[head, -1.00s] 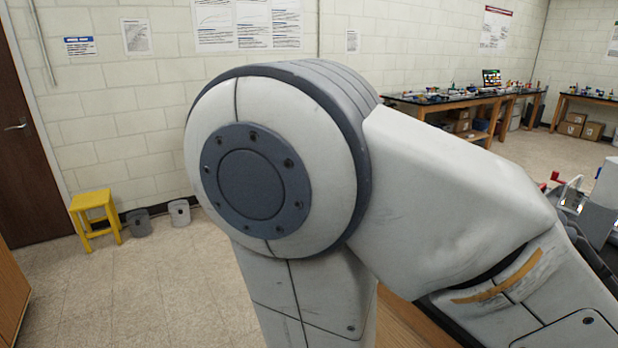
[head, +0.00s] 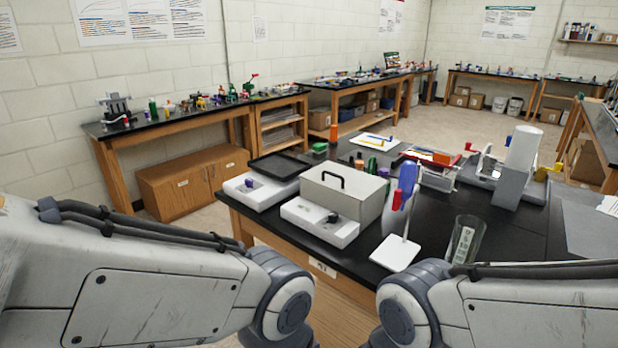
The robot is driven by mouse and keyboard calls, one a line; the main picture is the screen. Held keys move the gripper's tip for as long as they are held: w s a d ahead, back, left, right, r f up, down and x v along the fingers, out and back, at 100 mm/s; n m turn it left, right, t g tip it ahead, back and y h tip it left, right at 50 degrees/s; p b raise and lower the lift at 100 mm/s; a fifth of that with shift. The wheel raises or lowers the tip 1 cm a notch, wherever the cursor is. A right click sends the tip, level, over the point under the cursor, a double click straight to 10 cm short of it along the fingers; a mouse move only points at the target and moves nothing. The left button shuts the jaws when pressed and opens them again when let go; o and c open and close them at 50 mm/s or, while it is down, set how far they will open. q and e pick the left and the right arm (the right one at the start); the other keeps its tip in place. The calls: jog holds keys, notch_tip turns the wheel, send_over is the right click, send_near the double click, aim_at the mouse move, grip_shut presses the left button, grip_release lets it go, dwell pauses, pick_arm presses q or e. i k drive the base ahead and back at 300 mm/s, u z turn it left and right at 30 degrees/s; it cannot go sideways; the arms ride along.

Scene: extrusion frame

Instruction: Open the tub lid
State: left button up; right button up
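A light grey box-shaped tub (head: 350,203) with a flat lid (head: 342,186) stands near the left end of the black-topped table. A black arched handle (head: 333,178) sits on the lid, and the lid looks shut. Thick links of both my arms fill the bottom left and bottom right of the head view, in front of the table's near edge. Neither gripper shows, so whether they are open or shut is hidden.
White trays lie left (head: 262,188) and in front (head: 318,222) of the tub, with a black tray (head: 279,166) behind. A white stand (head: 395,253) with a blue-handled tool and a clear beaker (head: 466,240) are at right. Bare black tabletop (head: 520,232) lies further right.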

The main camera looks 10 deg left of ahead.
aim_at(358, 184)
jog(key=k, duration=0.55)
jog(key=u, duration=1.15)
jog(key=i, duration=1.2)
jog(key=z, duration=0.55)
jog(key=i, duration=0.55)
jog(key=z, duration=0.55)
